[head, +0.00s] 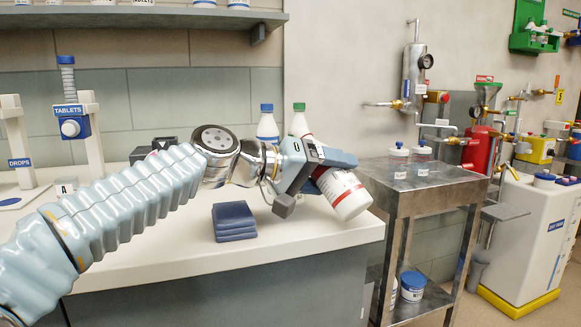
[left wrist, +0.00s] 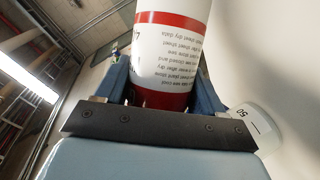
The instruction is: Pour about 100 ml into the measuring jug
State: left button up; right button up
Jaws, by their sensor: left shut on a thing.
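My left gripper (head: 322,168) is shut on a white bottle (head: 345,194) with a red band and printed label. The bottle is tilted above the right end of the white counter; its lower end points down and to the right. In the left wrist view the bottle (left wrist: 168,55) sits between the two blue fingers of my left gripper (left wrist: 165,85). A whitish round vessel (left wrist: 246,127) marked "50" with a line shows beside the right finger there; it may be the measuring jug. I cannot pick out the jug in the head view. My right gripper is out of view.
Dark blue folded cloths (head: 234,222) lie on the counter (head: 160,268). A blue-capped bottle (head: 267,124) and a green-capped bottle (head: 299,120) stand behind my arm. A metal cart (head: 440,176) with small jars stands to the right. The counter's front is mostly clear.

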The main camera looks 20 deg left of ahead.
pick_arm(q)
jog(key=shift+s+d+f+n, duration=0.1)
jog(key=shift+d+n, duration=0.05)
jog(key=shift+n, duration=0.15)
jog(key=shift+r+p, duration=0.35)
jog(key=shift+r, duration=0.2)
jog(key=shift+s+d+r+n+h+p, duration=0.15)
jog(key=shift+r+n+h, duration=0.1)
jog(key=shift+r+n, duration=0.15)
jog(key=shift+s+d+r+n+h+p, duration=0.1)
jog(key=shift+r+n+h+p, duration=0.15)
jog(key=shift+n, duration=0.2)
jog(key=shift+s+d+r+n+h+p, duration=0.1)
jog(key=shift+r+n+h, duration=0.25)
jog(key=shift+n, duration=0.1)
jog(key=shift+w+a+r+n, duration=0.2)
jog(key=shift+r+n, duration=0.1)
jog(key=shift+n, duration=0.1)
jog(key=shift+w+a+r+n+h, duration=0.1)
jog(key=shift+r+n+h, duration=0.15)
jog(key=shift+r+n, duration=0.1)
jog(key=shift+n+b, duration=0.35)
jog(key=shift+d+t+h, duration=0.3)
jog(key=shift+d, duration=0.05)
jog(key=shift+n, duration=0.4)
jog(key=shift+r, duration=0.25)
